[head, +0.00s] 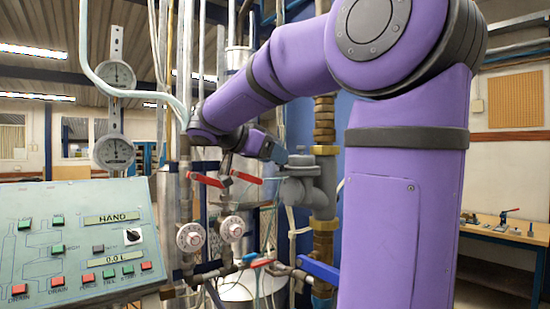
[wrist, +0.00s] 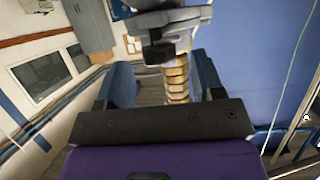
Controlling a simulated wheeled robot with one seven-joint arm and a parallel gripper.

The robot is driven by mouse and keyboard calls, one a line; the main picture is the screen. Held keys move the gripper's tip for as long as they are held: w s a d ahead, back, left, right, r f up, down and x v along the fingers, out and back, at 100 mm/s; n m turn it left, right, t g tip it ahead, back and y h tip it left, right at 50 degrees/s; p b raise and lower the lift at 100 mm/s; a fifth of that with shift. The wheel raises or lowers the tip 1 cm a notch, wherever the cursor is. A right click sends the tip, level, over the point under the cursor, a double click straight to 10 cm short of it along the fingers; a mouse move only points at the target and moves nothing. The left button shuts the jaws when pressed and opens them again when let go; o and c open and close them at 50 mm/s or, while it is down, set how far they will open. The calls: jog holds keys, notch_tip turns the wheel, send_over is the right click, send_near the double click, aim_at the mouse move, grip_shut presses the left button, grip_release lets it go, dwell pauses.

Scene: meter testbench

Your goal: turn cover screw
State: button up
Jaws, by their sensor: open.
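My gripper (wrist: 165,80) shows in the wrist view with its two blue fingers apart and nothing between them. In the head view, its end (head: 278,154) is beside a grey meter body (head: 303,184), a little above and left of it. The meter sits in a vertical line of brass fittings. In the wrist view, a grey body (wrist: 165,22) with a dark block lies beyond the fingers, above a column of brass fittings (wrist: 177,80). I cannot make out a cover screw in either view.
Red-handled valves (head: 205,180) and round dials (head: 190,237) are left of the meter. A blue lever (head: 318,270) is below it. A control panel (head: 75,235) stands at the left. A workbench (head: 500,231) is at the right. Pipes crowd the space around my gripper.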

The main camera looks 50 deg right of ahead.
jog(key=shift+s+d+f, duration=0.2)
jog(key=shift+d, duration=0.35)
jog(key=c, duration=0.9)
jog(key=shift+t, duration=0.3)
jog(key=n+t+y, duration=0.1)
jog(key=n+t, duration=0.3)
jog(key=s+n+t+y, duration=0.1)
jog(key=n+t, duration=0.3)
jog(key=s+n+t, duration=0.1)
jog(key=n+t, duration=0.3)
jog(key=shift+d+t+y, duration=0.15)
jog(key=shift+t+y, duration=0.25)
jog(key=shift+n, duration=0.3)
